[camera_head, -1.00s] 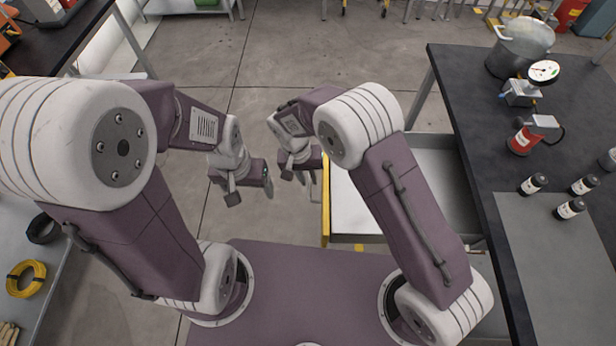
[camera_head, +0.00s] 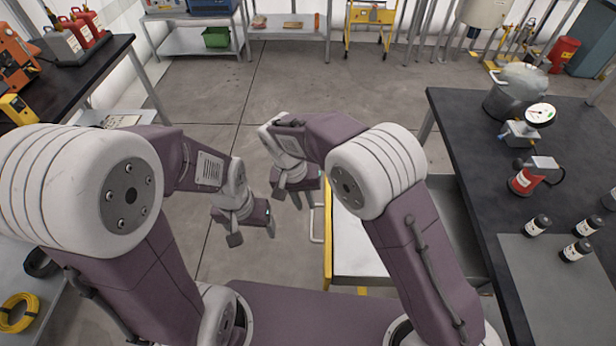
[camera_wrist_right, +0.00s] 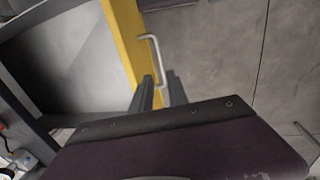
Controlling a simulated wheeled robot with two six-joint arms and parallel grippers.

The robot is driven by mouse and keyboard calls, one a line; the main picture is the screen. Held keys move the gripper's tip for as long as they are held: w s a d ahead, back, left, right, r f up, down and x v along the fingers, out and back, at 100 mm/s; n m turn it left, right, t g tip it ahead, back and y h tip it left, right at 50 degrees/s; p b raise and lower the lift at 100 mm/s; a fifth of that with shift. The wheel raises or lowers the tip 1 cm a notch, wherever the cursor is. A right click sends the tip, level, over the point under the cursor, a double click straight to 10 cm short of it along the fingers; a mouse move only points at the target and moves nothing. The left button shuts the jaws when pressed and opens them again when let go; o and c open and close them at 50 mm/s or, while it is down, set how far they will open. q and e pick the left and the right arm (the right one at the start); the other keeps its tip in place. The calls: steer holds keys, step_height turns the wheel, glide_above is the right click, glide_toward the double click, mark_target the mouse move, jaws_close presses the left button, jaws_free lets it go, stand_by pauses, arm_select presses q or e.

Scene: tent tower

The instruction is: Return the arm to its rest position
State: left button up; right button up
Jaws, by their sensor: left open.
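My left gripper (camera_head: 253,234) hangs over bare floor near the middle of the head view, with its two fingers apart and nothing between them. My right gripper (camera_head: 299,198) is just to its right and a little higher in the picture, beside the yellow-edged drawer. In the right wrist view my right gripper's fingers (camera_wrist_right: 159,90) point toward the drawer's handle (camera_wrist_right: 155,55), with a narrow gap between them. I see nothing held there, but I cannot tell how far these jaws are open. Both arms are bent.
The yellow-edged drawer (camera_head: 328,238) stands out from the dark workbench (camera_head: 455,115) on the right. Another bench (camera_head: 95,75) is at left. Open floor (camera_head: 300,85) lies ahead.

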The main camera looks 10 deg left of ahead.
steer(key=w+d+r+m, duration=0.3)
steer(key=w+d+r, duration=0.2)
steer(key=d, duration=0.2)
steer(key=s+d+r+m+y+p, duration=0.1)
steer(key=s+d+r+m, duration=0.2)
steer(key=d, duration=0.9)
steer(key=s+d+f+n, duration=0.2)
steer(key=s, duration=0.4)
steer(key=s+d+f+n+t+y, duration=0.1)
steer(key=s+d+f+n, duration=0.1)
steer(key=s, duration=0.4)
steer(key=shift+d+f+n+p, duration=0.4)
steer(key=shift+d+f, duration=0.15)
steer(key=shift+d, duration=0.15)
